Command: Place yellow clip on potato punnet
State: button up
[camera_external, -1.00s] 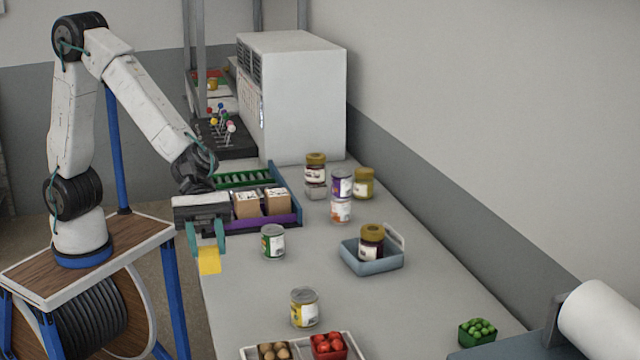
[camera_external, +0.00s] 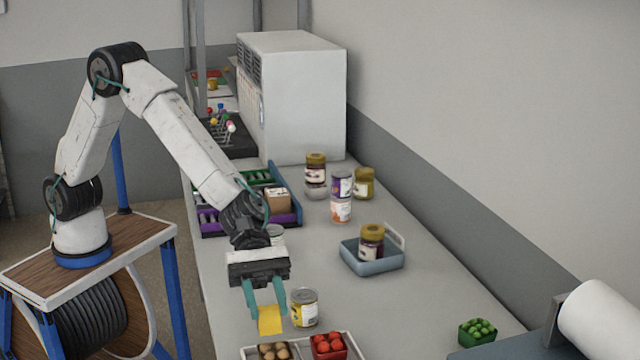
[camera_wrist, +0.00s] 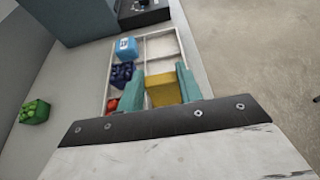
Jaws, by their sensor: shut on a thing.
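The yellow clip (camera_external: 270,321) is held between the teal fingers of my gripper (camera_external: 268,308), above the bench. It also shows between the fingers in the wrist view (camera_wrist: 162,92). The potato punnet (camera_external: 275,351) is at the bottom edge of the external view, in a white tray (camera_external: 300,337), partly cut off by the frame. The clip appears just above and behind it in the picture, apart from it. In the wrist view I cannot make out the potatoes; the clip and fingers may hide them.
A tomato punnet (camera_external: 328,345) sits right of the potatoes. A yellow-labelled can (camera_external: 304,307) stands close to the gripper's right. The wrist view shows dark blue (camera_wrist: 122,74) and light blue (camera_wrist: 126,46) punnets in the tray. A blue-grey basket (camera_external: 372,260) with a jar stands farther right.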

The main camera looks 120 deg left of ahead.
jog(key=shift+w+d, duration=0.1)
jog(key=shift+w, duration=0.5)
jog(key=shift+f, duration=1.75)
jog(key=shift+f, duration=0.2)
jog(key=o, duration=1)
jog(key=shift+c, duration=0.2)
jog(key=shift+r, duration=0.1)
